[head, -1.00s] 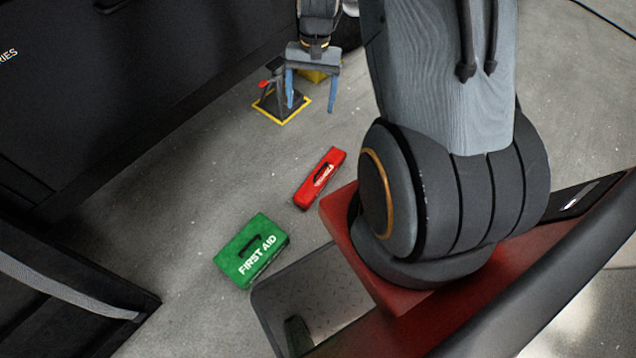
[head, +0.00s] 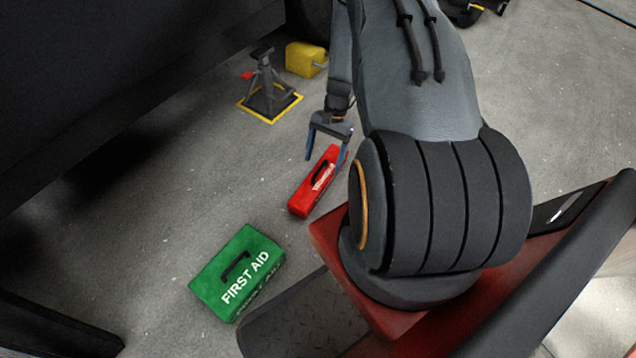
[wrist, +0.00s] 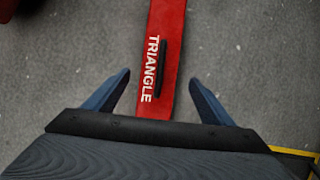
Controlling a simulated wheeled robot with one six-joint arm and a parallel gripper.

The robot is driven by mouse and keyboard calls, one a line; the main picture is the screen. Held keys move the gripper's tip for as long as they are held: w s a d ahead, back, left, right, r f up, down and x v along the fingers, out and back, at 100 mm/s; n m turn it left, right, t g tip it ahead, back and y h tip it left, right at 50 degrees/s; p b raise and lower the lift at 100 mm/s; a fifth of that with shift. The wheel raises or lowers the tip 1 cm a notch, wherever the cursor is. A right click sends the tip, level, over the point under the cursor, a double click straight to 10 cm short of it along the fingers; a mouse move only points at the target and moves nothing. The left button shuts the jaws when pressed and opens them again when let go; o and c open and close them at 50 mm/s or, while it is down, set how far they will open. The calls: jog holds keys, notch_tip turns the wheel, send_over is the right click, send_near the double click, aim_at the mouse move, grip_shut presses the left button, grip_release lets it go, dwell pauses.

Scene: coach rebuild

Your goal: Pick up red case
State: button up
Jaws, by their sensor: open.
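The red case (head: 314,184) lies on the concrete floor, a long narrow box with a black handle and white lettering. In the wrist view the red case (wrist: 166,55) reads TRIANGLE and runs from the top edge down between my fingers. My gripper (head: 327,158) is open at the far end of the case in the head view. In the wrist view my gripper (wrist: 160,82) has one blue finger on each side of the case, with a gap on both sides. Whether the fingertips are down at the case's height, I cannot tell.
A green first aid box (head: 238,272) lies left of the red case. A jack stand (head: 266,88) on a yellow-edged base and a yellow block (head: 305,59) stand farther back. A dark vehicle side (head: 120,70) bounds the left. Bare floor lies between.

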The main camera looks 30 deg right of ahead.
aim_at(320, 173)
jog(key=shift+b+x, duration=2)
jog(key=shift+x, duration=1.9)
jog(key=shift+d, duration=0.15)
jog(key=shift+c, duration=0.3)
